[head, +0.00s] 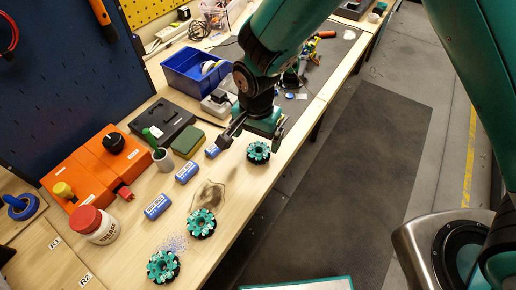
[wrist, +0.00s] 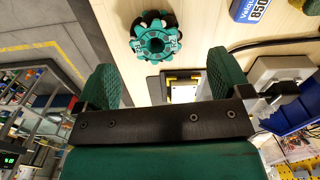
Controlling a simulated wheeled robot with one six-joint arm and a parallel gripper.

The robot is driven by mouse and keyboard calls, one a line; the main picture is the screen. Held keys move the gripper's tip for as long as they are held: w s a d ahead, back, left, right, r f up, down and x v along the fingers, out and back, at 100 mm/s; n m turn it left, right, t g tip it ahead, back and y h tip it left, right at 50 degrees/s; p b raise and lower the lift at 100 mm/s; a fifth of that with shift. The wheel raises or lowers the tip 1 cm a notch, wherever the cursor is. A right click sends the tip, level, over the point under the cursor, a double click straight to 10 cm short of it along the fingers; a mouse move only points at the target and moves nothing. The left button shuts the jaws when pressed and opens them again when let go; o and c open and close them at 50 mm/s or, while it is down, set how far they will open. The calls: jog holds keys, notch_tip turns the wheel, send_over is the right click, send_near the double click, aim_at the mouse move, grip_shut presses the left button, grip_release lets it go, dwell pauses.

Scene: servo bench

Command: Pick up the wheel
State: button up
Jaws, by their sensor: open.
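Three teal and black wheels with rollers lie on the wooden bench. One wheel (head: 258,152) is just below and beside my gripper (head: 252,138) in the head view. In the wrist view a wheel (wrist: 154,40) lies beyond the fingertips, nearer the left finger. A second wheel (head: 201,223) and a third wheel (head: 163,266) lie nearer the front of the bench in the head view. My gripper is open and empty, its two green fingers wide apart in the wrist view (wrist: 160,80). It does not touch a wheel that I can see.
Blue boxes (head: 187,172) stand in a row left of the wheels. An orange control box (head: 97,165), a red-lidded jar (head: 94,225), a green sponge (head: 188,142) and a blue bin (head: 197,74) stand further back. The bench's right edge drops to a dark floor mat (head: 340,190).

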aim_at(259, 149)
jog(key=shift+d+f+p, duration=0.2)
jog(key=shift+f+p, duration=0.4)
jog(key=shift+f, duration=0.8)
jog(key=shift+d+f+p, duration=0.15)
jog(key=shift+f+p, duration=0.4)
jog(key=shift+f, duration=0.8)
jog(key=shift+c, duration=0.3)
jog(key=c, duration=1)
